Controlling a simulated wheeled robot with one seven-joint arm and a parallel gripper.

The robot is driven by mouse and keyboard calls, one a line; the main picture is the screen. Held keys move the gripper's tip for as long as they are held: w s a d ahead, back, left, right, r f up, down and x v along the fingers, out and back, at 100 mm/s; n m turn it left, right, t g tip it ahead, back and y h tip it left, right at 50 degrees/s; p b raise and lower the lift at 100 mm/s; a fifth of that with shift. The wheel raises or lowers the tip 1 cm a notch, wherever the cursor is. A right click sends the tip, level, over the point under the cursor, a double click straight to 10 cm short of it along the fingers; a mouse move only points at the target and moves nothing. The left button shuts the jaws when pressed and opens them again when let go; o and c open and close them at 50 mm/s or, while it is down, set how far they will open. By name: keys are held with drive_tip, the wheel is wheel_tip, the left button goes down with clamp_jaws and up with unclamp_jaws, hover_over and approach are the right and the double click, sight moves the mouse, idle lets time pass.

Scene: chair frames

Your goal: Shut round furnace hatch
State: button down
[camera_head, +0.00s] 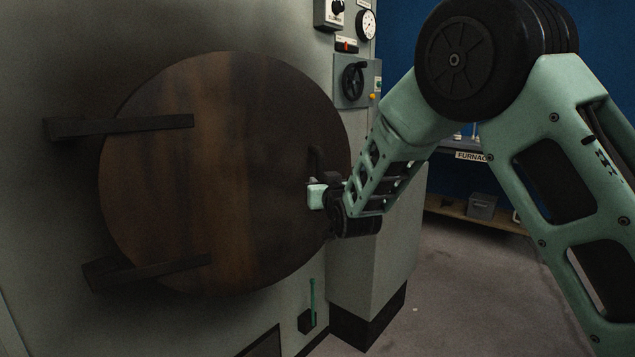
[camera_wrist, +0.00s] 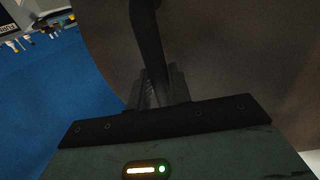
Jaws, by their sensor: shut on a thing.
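The round furnace hatch (camera_head: 215,170) is a large brown, rusty disc on two dark hinge straps at its left. It lies against or very near the grey-green furnace front; whether a gap is left cannot be told. Its dark bar handle (camera_head: 316,158) is near the right edge, and in the wrist view the handle (camera_wrist: 148,40) runs down between my fingers. My gripper (camera_head: 318,194) is at the hatch's right side. In the wrist view my gripper (camera_wrist: 158,88) is shut on the handle, with the brown hatch face behind it.
A grey box with a black handwheel (camera_head: 353,82) is on the furnace front, right of the hatch, below a gauge (camera_head: 366,25). A green lever (camera_head: 313,302) stands below the hatch. A shelf (camera_head: 470,205) is at the back right by a blue wall. The floor at right is clear.

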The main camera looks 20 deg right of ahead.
drive_tip(key=shift+w+a+r, duration=0.1)
drive_tip(key=shift+w+a, duration=0.15)
drive_tip(key=shift+w, duration=0.45)
drive_tip(key=shift+w+a, duration=0.2)
drive_tip(key=shift+w, duration=0.45)
drive_tip(key=c, duration=1.2)
unclamp_jaws()
drive_tip(key=shift+d, duration=0.1)
drive_tip(key=shift+s, duration=0.15)
